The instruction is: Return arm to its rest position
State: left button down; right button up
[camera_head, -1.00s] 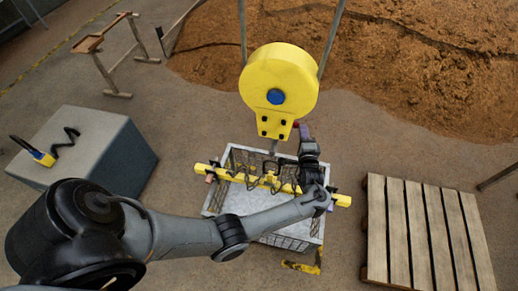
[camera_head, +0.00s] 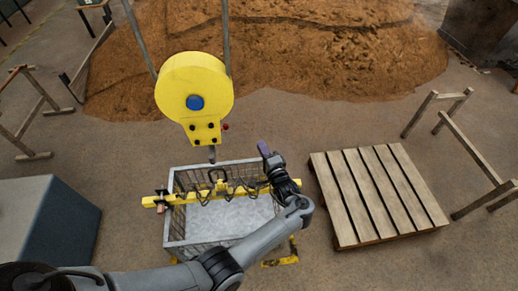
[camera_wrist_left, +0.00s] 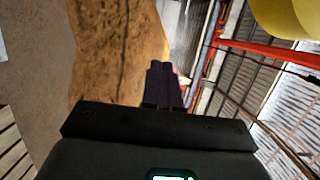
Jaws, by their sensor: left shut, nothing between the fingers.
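My left arm reaches in from the bottom left of the head view. In the left wrist view the closed fingers (camera_wrist_left: 162,84) point toward the grain heap's edge and the building wall. My right gripper is not in view.
A yellow hoist block (camera_head: 193,85) hangs over the basket. A wooden pallet (camera_head: 376,194) lies to the right. A grey block (camera_head: 45,225) stands at left. The brown grain heap (camera_head: 300,50) fills the back. Wooden trestles (camera_head: 465,140) stand at far right.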

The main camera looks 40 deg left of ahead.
pick_arm(q)
jog(key=shift+d, duration=0.35)
dwell(0.3)
